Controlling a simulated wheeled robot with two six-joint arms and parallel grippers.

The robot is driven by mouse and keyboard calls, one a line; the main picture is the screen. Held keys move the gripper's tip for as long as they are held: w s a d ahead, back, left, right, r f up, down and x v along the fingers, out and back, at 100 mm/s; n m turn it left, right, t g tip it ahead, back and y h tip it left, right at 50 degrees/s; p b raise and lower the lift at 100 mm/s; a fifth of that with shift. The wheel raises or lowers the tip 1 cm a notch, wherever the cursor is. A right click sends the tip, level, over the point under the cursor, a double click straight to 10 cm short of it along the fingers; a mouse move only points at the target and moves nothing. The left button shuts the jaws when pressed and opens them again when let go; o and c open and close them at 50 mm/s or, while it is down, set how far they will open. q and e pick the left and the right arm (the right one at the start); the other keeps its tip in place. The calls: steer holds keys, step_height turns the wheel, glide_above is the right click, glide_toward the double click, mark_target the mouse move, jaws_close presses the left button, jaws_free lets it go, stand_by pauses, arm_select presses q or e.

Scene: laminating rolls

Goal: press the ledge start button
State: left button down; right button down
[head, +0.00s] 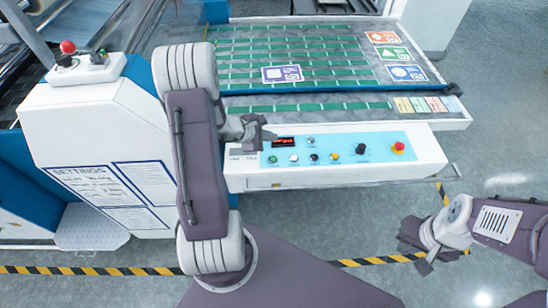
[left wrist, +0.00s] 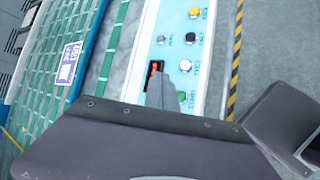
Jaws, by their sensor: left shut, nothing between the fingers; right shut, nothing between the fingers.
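The ledge start button is green (head: 272,159), at the left end of the row on the light-blue ledge panel (head: 380,138). In the left wrist view the green button (left wrist: 182,98) is partly hidden behind my finger, with a label that seems to read START. My left gripper (head: 266,133) is shut and empty, above the panel's left part near the red-lit display (head: 284,142). In the left wrist view its tip (left wrist: 186,67) shows between display and button; I cannot tell its exact height. My right gripper (head: 424,260) is shut and empty, over the floor.
White (head: 293,157), black (head: 314,156) and yellow (head: 336,157) buttons sit right of the green one. A black knob (head: 361,149) and a red emergency button (head: 398,147) are further right. Another red button (head: 67,47) stands on the left cabinet.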

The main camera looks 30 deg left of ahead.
arm_select(q)
steer(key=f, duration=0.1)
steer(key=b, duration=0.6)
glide_above(271, 160)
step_height(271, 160, down, 7)
steer(key=shift+w+a+f, duration=0.1)
steer(key=shift+f+b, duration=0.25)
steer(key=shift+b, duration=0.4)
stand_by(1.0)
steer(key=shift+f+b, duration=0.45)
steer(key=shift+b, duration=0.3)
